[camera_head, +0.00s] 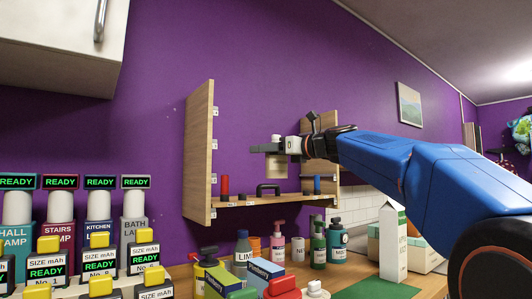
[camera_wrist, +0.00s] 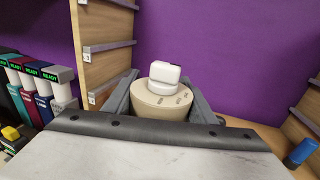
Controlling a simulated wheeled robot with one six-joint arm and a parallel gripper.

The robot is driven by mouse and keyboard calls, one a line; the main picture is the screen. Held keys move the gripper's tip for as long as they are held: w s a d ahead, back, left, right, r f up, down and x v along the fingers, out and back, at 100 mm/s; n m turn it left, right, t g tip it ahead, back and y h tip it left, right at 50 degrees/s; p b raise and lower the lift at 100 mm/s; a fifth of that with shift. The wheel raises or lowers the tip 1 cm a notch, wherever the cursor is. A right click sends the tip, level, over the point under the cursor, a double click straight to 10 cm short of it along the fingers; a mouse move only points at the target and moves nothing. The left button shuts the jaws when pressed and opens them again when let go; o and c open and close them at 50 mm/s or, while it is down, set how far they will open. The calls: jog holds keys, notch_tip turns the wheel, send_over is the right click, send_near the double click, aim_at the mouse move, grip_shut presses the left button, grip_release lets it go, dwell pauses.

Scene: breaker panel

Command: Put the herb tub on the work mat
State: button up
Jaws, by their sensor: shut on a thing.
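My gripper (camera_head: 271,148) is shut on a beige tub (camera_head: 277,169) with a white cap, which appears to be the herb tub. It holds the tub up in front of the purple wall, above the wooden shelf. In the wrist view the tub (camera_wrist: 158,106) sits upright between the two grey fingers, white cap on top; its label is not readable. A green mat (camera_head: 380,290), likely the work mat, lies on the wooden counter at the bottom right, partly cut off by the picture edge.
A wooden shelf unit (camera_head: 198,150) stands around the gripper, with a red cylinder (camera_head: 225,185) on its board. Several bottles and boxes crowd the counter below. Lamp modules (camera_head: 60,235) fill the left.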

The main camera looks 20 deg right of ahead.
jog(key=shift+r, duration=2.35)
